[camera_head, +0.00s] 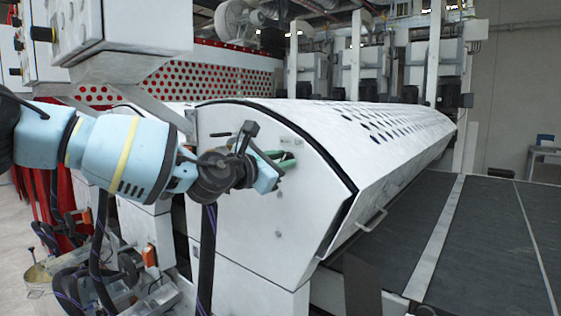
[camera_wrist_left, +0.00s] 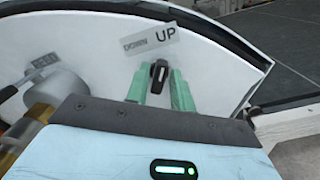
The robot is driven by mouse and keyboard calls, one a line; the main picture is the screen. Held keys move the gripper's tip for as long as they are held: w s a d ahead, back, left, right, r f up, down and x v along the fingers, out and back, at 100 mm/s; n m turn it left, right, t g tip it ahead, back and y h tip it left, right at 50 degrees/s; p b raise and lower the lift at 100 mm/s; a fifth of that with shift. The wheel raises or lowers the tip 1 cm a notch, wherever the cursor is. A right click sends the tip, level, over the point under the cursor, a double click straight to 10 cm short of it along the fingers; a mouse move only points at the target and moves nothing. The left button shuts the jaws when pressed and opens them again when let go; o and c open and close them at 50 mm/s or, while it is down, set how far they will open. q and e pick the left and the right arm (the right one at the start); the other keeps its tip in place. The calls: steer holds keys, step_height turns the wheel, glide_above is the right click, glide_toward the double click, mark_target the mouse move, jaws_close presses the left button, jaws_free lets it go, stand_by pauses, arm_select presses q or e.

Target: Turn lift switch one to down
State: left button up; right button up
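Lift switch one seems to be the small black knob (camera_wrist_left: 159,73) on the white end panel, below a label (camera_wrist_left: 150,38) reading DOWN on the left and UP on the right. The knob stands nearly upright, its top tilted slightly right. My left gripper (camera_wrist_left: 160,70) has its green fingers apart, one on each side of the knob; whether they touch it I cannot tell. In the head view the left gripper (camera_head: 286,160) is at the machine's white end panel (camera_head: 270,215), and the knob is hidden behind it. My right gripper is not in view.
A second black switch (camera_wrist_left: 10,92) and its label (camera_wrist_left: 44,62) are at the left of the wrist view, partly hidden. The perforated white cover (camera_head: 385,130) and dark conveyor (camera_head: 490,240) extend to the right. A grey control box (camera_head: 120,25) hangs above my left arm.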

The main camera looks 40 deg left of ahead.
arm_select(q)
jaws_close()
steer(key=shift+n, duration=0.3)
steer(key=n, duration=0.4)
steer(key=shift+a+n, duration=0.1)
steer(key=shift+n, duration=0.2)
steer(key=n, duration=0.6)
steer(key=shift+a+n, duration=0.15)
steer(key=shift+n, duration=0.15)
steer(key=shift+o, duration=1.5)
jaws_free()
